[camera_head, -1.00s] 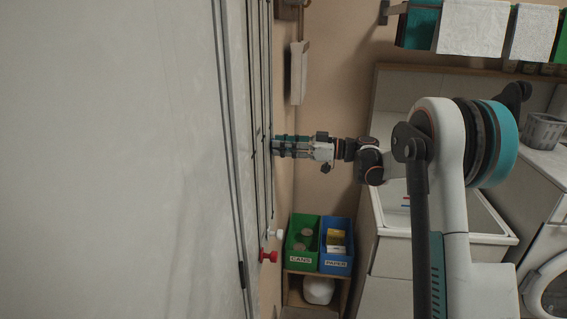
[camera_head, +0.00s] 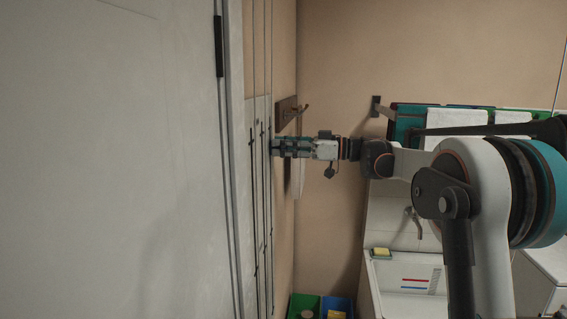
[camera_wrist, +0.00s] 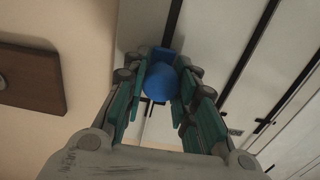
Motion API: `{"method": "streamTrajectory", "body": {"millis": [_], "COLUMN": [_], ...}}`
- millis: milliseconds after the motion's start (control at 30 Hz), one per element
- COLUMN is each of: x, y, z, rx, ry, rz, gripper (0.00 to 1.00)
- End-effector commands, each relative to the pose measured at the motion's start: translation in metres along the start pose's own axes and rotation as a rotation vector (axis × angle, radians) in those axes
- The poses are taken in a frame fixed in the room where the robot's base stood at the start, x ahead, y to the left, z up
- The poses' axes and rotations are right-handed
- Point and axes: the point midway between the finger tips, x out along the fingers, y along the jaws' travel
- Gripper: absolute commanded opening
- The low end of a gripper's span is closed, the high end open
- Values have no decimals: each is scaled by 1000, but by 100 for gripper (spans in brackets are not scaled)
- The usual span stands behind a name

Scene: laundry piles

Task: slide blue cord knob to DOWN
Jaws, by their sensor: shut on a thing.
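The blue cord knob (camera_wrist: 159,82) is round and sits between my gripper's teal fingers in the wrist view. My gripper (camera_wrist: 161,75) is shut on it. In the head view my gripper (camera_head: 276,147) reaches left to the pale wall panel (camera_head: 262,205) with long dark vertical slots. There the fingers hide the knob. The slots also show in the wrist view, running slantwise behind and right of the knob. No UP or DOWN marking can be read.
A dark wooden hook board (camera_head: 287,111) is on the wall just above my gripper; a brown board (camera_wrist: 30,78) shows left in the wrist view. Hanging towels (camera_head: 455,125), a sink (camera_head: 405,285) and green and blue bins (camera_head: 320,306) are to the right and below.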

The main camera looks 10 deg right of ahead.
Motion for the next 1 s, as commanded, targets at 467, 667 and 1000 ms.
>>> {"method": "streamTrajectory", "body": {"millis": [467,667,1000], "x": [0,0,0], "y": [0,0,0], "z": [-50,-50,-50], "rx": [0,0,0], "ry": [-2,-2,-2], "rz": [0,0,0], "gripper": [0,0,47]}}
